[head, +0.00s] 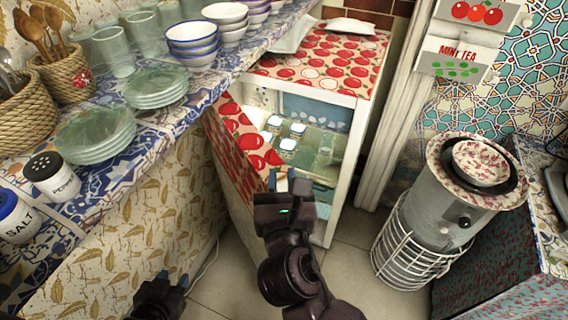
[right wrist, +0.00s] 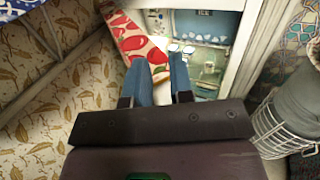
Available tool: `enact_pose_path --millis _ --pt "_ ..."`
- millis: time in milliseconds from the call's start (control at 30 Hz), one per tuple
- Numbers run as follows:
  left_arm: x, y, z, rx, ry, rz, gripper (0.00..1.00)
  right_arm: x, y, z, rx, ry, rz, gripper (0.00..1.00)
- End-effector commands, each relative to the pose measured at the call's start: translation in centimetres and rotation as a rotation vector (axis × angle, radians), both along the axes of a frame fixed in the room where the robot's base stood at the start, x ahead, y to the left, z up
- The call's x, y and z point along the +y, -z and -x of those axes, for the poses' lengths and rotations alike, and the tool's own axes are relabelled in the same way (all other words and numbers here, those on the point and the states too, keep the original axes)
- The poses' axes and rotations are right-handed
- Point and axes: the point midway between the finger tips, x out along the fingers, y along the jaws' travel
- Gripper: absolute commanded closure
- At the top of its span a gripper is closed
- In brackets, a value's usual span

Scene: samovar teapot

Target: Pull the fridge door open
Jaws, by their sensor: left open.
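The small fridge (head: 345,103) has a red apple pattern on top and white edges. Its door (head: 232,148), with the same pattern, stands swung open to the left, and the lit inside shows. My right gripper (head: 291,184) is in front of the fridge opening, by the free edge of the door. In the right wrist view its blue fingers (right wrist: 160,78) are spread, with the white door edge (right wrist: 158,68) showing between or beyond them. I cannot tell if they touch it. My left gripper (head: 172,284) is open and empty, low at the bottom left, away from the door.
Several lidded jars (head: 288,144) stand inside the fridge. A patterned counter (head: 110,180) with plates, bowls and shakers runs along the left, close to the door. A samovar (head: 430,222) in a wire stand is on the right. The floor (head: 348,262) before the fridge is bare.

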Motion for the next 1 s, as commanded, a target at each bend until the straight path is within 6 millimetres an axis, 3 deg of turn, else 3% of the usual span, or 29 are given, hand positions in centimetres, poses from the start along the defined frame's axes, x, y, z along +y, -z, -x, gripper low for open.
enact_pose_path --millis 33,200,567,667,733,867,1000 --pt "0.0 -1.0 -0.2 -0.008 0.001 0.000 0.57 -0.1 -1.6 0.0 -0.005 0.001 -0.006 0.78" --pt "0.0 -1.7 -0.7 -0.019 0.003 -0.001 0.57 -0.2 -2.4 0.0 0.006 0.003 -0.001 0.78" --pt "-0.1 -1.8 -1.0 -0.025 0.005 -0.001 0.57 -0.3 -2.4 0.0 0.015 0.006 0.001 0.78" --pt "-0.1 -1.8 -1.0 -0.024 0.004 -0.001 0.57 -0.3 -2.3 0.0 0.018 0.006 -0.003 0.89" --pt "-0.1 -1.7 -1.0 -0.023 0.004 -0.001 0.57 -0.6 -1.8 -0.1 0.032 0.006 -0.027 1.00" --pt "-0.1 -1.5 -0.8 -0.020 0.004 -0.001 0.57 -1.7 0.4 -0.5 0.101 0.003 -0.165 1.00" --pt "0.0 -1.1 -0.5 -0.013 0.002 -0.001 0.57 -3.8 4.4 -0.8 0.224 0.018 -0.435 1.00"
